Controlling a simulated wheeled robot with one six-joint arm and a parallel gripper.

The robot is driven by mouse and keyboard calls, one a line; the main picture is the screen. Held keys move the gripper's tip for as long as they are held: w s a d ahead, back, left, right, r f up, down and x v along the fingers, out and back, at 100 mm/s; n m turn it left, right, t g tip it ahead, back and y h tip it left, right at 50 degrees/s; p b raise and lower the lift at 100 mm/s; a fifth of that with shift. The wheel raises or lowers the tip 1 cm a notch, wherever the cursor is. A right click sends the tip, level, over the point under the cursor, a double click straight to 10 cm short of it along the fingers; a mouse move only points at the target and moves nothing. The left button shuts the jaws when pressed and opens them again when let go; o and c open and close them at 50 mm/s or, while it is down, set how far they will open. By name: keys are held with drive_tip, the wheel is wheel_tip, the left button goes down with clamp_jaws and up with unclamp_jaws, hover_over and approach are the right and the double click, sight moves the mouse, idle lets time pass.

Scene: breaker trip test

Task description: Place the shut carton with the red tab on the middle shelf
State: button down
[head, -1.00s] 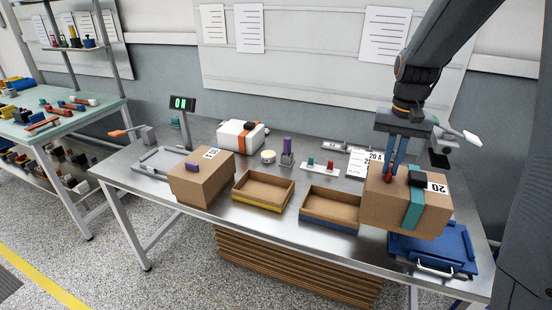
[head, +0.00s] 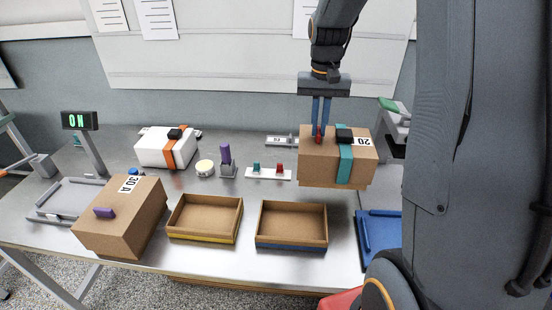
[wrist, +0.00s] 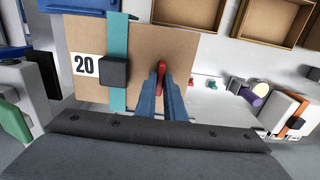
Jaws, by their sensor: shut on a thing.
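The shut carton (head: 318,168) is brown, with a teal strap, a black block on top and a "20" label. Its red tab (head: 319,134) is between the fingers of my gripper (head: 320,132). In the wrist view, my gripper (wrist: 164,88) is shut on the red tab (wrist: 161,70), and the carton (wrist: 190,52) is below the fingers. The carton looks roughly level and held above the table at the right. No middle shelf can be made out in the current views.
A carton (head: 130,228) with a purple tab stands at left by a scale display (head: 80,121). Two open trays, yellow-based (head: 203,240) and blue-based (head: 290,246), sit mid-table (head: 250,275). A white box (head: 152,150) and small parts stand behind. A blue fixture (head: 383,240) is at right.

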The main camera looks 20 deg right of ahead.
drive_tip(key=shift+f+p, duration=1.55)
drive_tip(key=shift+f, duration=3.5)
drive_tip(key=c, duration=1.8)
unclamp_jaws()
drive_tip(key=shift+c, duration=0.2)
